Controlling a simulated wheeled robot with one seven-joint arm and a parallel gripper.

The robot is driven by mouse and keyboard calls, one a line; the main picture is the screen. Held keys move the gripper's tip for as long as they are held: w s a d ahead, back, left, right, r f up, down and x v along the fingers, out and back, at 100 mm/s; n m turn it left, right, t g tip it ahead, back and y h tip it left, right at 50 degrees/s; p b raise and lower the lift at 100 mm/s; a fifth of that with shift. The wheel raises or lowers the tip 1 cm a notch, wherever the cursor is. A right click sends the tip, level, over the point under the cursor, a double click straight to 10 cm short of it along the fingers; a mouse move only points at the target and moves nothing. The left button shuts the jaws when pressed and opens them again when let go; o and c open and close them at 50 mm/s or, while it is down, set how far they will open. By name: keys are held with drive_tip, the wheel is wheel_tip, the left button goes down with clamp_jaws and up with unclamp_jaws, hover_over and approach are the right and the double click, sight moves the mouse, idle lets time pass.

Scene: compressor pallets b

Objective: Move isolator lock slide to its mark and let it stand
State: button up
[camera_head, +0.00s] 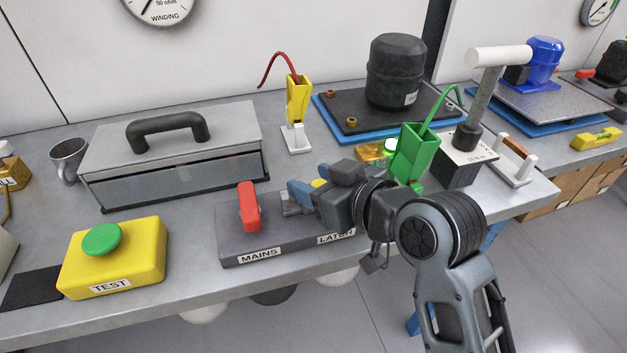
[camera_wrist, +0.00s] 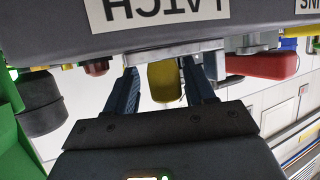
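The grey isolator base (camera_head: 238,247) lies near the front edge of the bench, with MAINS and LATCH labels on its front. A yellow knob (camera_wrist: 165,82), which looks like the lock slide's handle, stands on a pale metal strip (camera_wrist: 150,55) behind the LATCH label in the wrist view. Only a bit of yellow (camera_head: 319,183) shows in the head view. My gripper (camera_wrist: 162,88) is open, with one blue finger on each side of the knob and narrow gaps visible. My wrist hides most of the slide in the head view. I cannot make out its mark.
A red lever (camera_head: 249,207) stands on the base left of my fingers. A yellow TEST box (camera_head: 112,265) with a green button is further left. A green holder (camera_head: 413,152) stands close behind my wrist. A grey lidded case (camera_head: 175,150) is behind the base.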

drive_tip(key=shift+v, duration=3.9)
